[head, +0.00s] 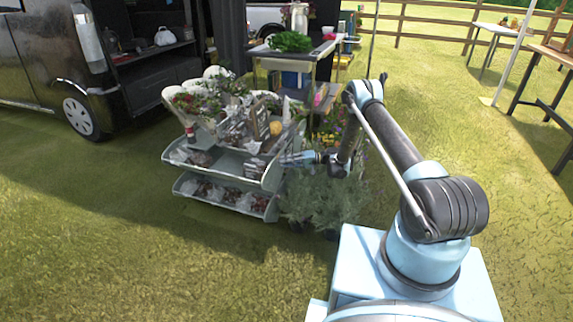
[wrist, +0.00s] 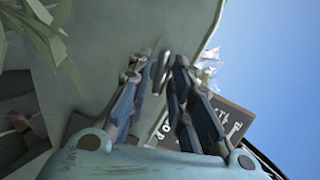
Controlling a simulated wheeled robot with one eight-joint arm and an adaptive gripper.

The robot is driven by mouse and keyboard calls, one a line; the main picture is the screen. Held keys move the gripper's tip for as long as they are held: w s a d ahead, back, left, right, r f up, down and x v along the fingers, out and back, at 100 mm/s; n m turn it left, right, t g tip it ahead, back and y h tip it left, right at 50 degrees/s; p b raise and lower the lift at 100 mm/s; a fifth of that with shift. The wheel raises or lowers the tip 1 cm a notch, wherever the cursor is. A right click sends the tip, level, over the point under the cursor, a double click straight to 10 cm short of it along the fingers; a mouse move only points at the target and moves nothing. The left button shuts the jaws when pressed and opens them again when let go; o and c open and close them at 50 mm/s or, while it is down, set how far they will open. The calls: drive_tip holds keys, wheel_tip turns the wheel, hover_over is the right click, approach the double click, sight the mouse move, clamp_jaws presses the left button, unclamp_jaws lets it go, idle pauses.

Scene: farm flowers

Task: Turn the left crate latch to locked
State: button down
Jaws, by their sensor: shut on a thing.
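The pale green tiered crate stand (head: 226,169) stands on the grass left of my arm. My gripper (head: 287,160) is at its right end, by the upper tier. In the wrist view my gripper (wrist: 158,68) has its two blue-grey fingers close together against the pale green end wall (wrist: 105,35). A small grey metal latch piece (wrist: 163,68) shows between the fingertips, and the jaws are shut on it. The fingers hide part of it, and I cannot tell its turned position. In the head view the latch is too small to make out.
Leafy potted plants (head: 325,200) stand close under my forearm, and leaves (wrist: 45,35) reach into the wrist view. A dark lettered sign (wrist: 225,125) is beyond the fingers. A black van (head: 45,60) and a table (head: 300,52) stand behind. Open grass lies front left.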

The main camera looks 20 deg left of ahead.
drive_tip(key=shift+w+d, duration=0.2)
drive_tip(key=shift+w, duration=0.1)
drive_tip(key=c, duration=1.6)
unclamp_jaws()
drive_tip(key=shift+o, duration=0.9)
drive_tip(key=shift+s+a, duration=0.1)
drive_tip(key=f+v, duration=0.1)
drive_tip(key=v, duration=1.1)
drive_tip(key=shift+r, duration=0.4)
